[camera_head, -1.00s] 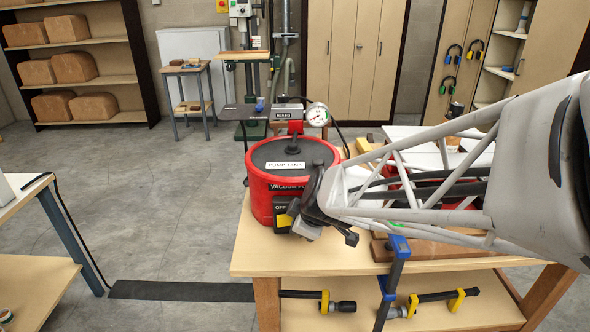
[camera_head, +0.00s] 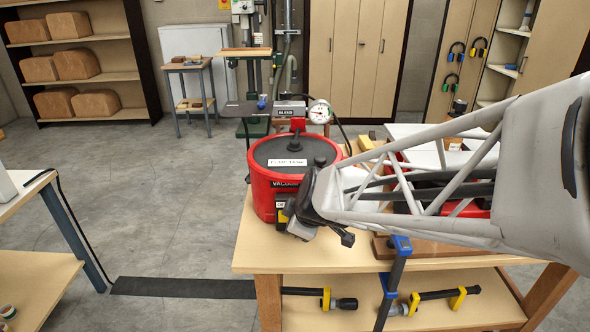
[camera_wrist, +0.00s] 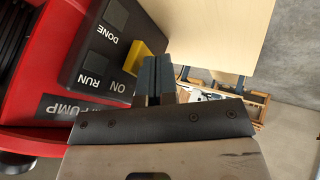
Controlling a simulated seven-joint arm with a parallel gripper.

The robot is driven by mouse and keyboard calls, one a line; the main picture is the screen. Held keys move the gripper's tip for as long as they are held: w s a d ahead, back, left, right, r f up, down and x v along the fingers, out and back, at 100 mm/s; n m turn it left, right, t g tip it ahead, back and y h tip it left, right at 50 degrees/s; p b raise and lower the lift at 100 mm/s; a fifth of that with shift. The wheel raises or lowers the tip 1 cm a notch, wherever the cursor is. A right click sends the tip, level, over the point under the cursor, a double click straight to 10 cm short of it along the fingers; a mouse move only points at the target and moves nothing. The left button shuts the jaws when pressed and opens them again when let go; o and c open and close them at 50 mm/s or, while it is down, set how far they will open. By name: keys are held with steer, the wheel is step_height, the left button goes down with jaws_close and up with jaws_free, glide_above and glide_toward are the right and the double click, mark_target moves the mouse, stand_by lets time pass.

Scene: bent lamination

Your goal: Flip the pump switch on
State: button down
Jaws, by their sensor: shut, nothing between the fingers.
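The red vacuum pump (camera_head: 262,190) stands on the wooden workbench. On its front is a black switch panel with a yellow switch (camera_head: 281,225), mostly hidden by my gripper (camera_head: 300,225). The wrist view shows the panel (camera_wrist: 95,70) with the labels DONE, RUN and ON, and a PUMP label (camera_wrist: 70,108) beside it. The yellow switch (camera_wrist: 138,58) sits by the word ON. My gripper's dark fingers (camera_wrist: 156,78) are shut and empty, right beside the yellow switch. I cannot tell whether they touch it.
A gauge (camera_head: 319,112) and a BLEED block (camera_head: 291,111) sit above the pump. A blue-headed clamp (camera_head: 399,247) is at the workbench (camera_head: 330,258) front edge. More clamps lie on the lower shelf. The bench's front left top is bare.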

steer(key=shift+s, duration=0.15)
steer(key=shift+s+a, duration=0.1)
steer(key=shift+s, duration=0.35)
steer(key=s, duration=0.3)
steer(key=shift+a, duration=0.25)
steer(key=v, duration=1)
steer(key=shift+w+d, duration=0.1)
steer(key=shift+d, duration=0.05)
steer(key=shift+w+d, duration=0.15)
steer(key=shift+d, duration=0.25)
steer(key=shift+f, duration=0.1)
